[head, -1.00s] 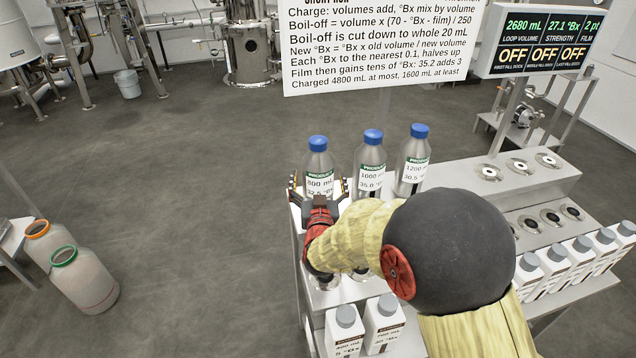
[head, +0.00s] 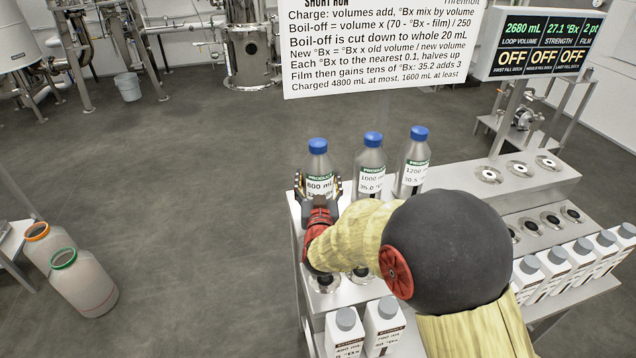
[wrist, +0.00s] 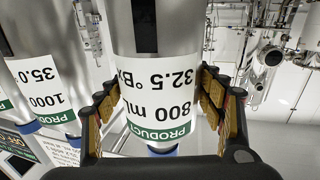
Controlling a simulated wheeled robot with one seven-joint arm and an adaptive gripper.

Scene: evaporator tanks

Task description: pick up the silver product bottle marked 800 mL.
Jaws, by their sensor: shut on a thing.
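The silver product bottle marked 800 mL (head: 318,163) has a blue cap and a white label with a green band. It stands upright at the left end of a row of three on the steel stand. My gripper (head: 319,188) is shut around its sides at label height. In the wrist view the bottle (wrist: 152,70) appears upside down, its label reading 800 mL and 32.5 °Bx, with the gripper's fingers (wrist: 160,100) against both sides. Its base is hidden behind my gripper, so I cannot tell whether it still touches the stand.
The 1000 mL bottle (head: 369,165) stands close on the right, and the 1200 mL bottle (head: 413,160) beyond it. White cartons (head: 384,325) stand at the front and right. A sign (head: 380,45) hangs behind. Open floor lies left of the stand.

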